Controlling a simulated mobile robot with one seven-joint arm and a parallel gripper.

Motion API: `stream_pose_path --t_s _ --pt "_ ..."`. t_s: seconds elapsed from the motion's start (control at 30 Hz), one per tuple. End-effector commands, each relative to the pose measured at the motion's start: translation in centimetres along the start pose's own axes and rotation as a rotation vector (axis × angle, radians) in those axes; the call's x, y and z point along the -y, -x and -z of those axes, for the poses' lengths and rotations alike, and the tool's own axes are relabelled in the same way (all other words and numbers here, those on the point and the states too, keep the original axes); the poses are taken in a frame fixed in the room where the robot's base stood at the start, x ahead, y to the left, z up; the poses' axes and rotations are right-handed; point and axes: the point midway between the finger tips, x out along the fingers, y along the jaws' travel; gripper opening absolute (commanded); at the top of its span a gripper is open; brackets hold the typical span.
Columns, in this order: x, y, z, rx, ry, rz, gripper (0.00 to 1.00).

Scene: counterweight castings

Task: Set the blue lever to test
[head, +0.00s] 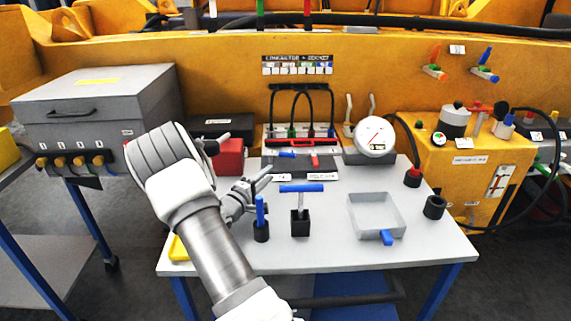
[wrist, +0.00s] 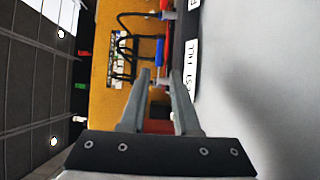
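The blue lever (head: 287,155) is a short blue handle on a low dark panel (head: 325,172) on the grey table; it lies nearly flat, left of a red handle (head: 315,160). In the wrist view the blue lever (wrist: 160,50) shows just beyond the fingertips. White labels (wrist: 191,62) on the panel's near edge are sideways and only partly readable; which position the lever points to I cannot tell. My gripper (head: 257,179) is open and empty, in front and left of the panel; it also shows in the wrist view (wrist: 160,74), apart from the lever.
A red box (head: 230,156) stands left of the panel. A blue T-handle (head: 301,189) and a blue upright handle (head: 260,210) stand close to my gripper. A round gauge (head: 374,137) stands at the back right and an empty grey tray (head: 376,198) lies in front.

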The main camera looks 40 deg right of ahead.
Motion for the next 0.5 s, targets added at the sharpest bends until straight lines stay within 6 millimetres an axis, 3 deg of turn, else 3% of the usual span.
stream_pose_path --t_s 0.5 --pt "0.0 -9.3 -0.1 0.002 0.0 -0.001 0.3"
